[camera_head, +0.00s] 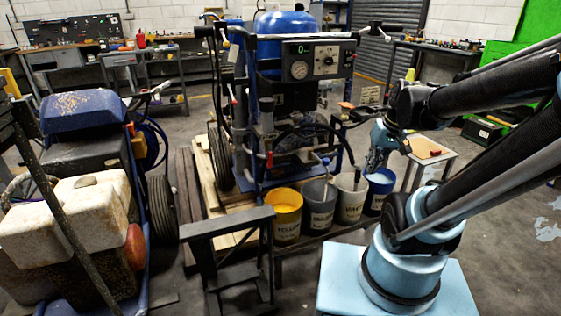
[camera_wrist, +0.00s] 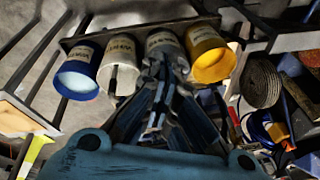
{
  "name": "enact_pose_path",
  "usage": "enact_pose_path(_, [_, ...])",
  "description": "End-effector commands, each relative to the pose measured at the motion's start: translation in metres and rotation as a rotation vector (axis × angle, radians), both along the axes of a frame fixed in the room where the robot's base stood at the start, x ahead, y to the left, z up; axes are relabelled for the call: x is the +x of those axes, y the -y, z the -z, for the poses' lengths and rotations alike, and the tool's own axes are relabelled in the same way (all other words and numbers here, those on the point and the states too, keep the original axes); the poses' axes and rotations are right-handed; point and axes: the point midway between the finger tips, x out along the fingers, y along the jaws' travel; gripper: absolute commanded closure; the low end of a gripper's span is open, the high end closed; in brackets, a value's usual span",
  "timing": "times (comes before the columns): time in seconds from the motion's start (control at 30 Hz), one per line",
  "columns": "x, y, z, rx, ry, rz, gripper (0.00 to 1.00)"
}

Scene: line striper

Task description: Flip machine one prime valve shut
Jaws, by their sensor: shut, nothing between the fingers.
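The line striper (camera_head: 288,110) in the middle has a blue tank on top, a control panel with a round gauge, and hoses and fittings below. Which fitting is the prime valve, and how its handle stands, I cannot tell. A small red part (camera_head: 269,158) shows low on its front, above the buckets. My gripper (camera_head: 375,162) hangs at the right of the machine, above the blue bucket and apart from the machine's frame. In the wrist view my gripper (camera_wrist: 158,70) has its fingers together, with nothing held between them, in front of the buckets.
A yellow bucket (camera_head: 286,222), two pale buckets and a blue bucket (camera_head: 379,190) stand in a row at the machine's foot. A dark metal stand (camera_head: 228,222) is in front. A second, worn machine (camera_head: 85,150) fills the left. A small table (camera_head: 428,150) stands right.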

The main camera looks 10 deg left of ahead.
Motion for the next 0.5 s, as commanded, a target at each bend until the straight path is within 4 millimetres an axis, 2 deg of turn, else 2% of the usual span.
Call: enact_pose_path(0.5, [0.062,-0.062,-0.007,0.108,0.017,-0.146,1.0])
